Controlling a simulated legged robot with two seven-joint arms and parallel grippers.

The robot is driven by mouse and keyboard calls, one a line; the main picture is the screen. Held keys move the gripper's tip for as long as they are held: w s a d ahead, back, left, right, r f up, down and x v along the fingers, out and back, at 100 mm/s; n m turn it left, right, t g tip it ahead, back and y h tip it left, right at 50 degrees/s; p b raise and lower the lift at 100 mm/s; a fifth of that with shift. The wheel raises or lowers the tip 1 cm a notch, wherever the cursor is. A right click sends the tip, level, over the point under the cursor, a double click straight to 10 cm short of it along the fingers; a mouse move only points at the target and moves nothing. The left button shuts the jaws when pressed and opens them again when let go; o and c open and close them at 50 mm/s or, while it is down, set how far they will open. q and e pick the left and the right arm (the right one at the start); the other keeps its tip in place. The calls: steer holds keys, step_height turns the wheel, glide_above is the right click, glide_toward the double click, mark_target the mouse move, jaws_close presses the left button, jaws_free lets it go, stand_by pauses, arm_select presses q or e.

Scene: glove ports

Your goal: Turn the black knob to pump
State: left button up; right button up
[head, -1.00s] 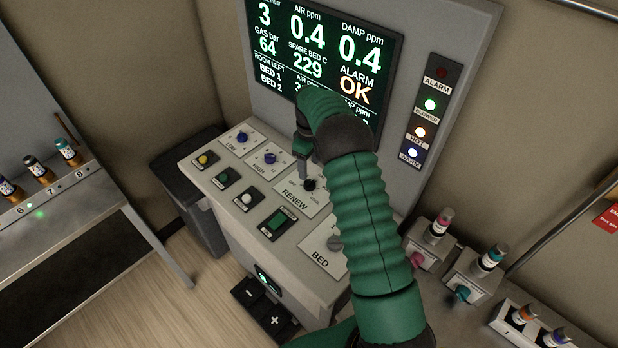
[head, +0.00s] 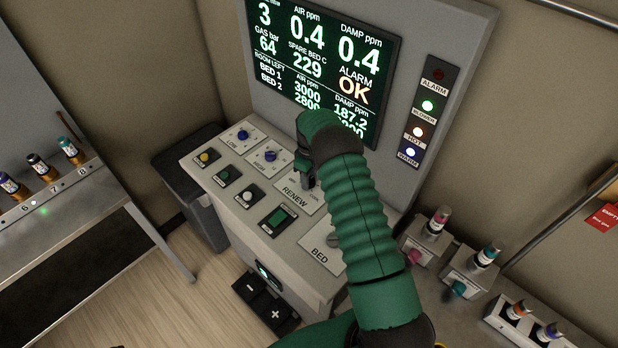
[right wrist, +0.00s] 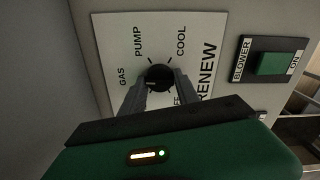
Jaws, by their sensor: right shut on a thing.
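The black knob (right wrist: 158,77) is in the right wrist view, in the middle of the white RENEW plate (right wrist: 110,30). Labels GAS, PUMP and COOL stand around it, and a further label is partly covered by a finger. Which label the knob's pointer faces is too small to tell surely. My right gripper (right wrist: 157,84) is shut on the knob, one finger on each side. In the head view my right gripper (head: 307,178) reaches down to the RENEW plate (head: 292,197), and the knob is hidden behind it. My left gripper is not in view.
Blue LOW and HIGH knobs (head: 270,156), a green BLOWER switch (head: 279,219) and a BED plate (head: 320,245) surround the RENEW plate. A screen (head: 310,50) reading OK stands behind. Vial holders (head: 470,272) are at right, a vial rack (head: 60,200) at left.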

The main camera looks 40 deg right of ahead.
jaws_close()
steer(key=shift+d, duration=0.1)
steer(key=shift+f+m+b, duration=0.1)
steer(key=shift+m+b, duration=0.65)
steer(key=shift+m, duration=0.05)
steer(key=shift+m+b, duration=0.8)
steer(key=shift+m, duration=0.4)
steer(key=m+b, duration=0.1)
steer(key=m, duration=0.2)
steer(key=shift+m, duration=0.3)
steer(key=shift+m+b, duration=0.6)
steer(key=shift+m, duration=1.3)
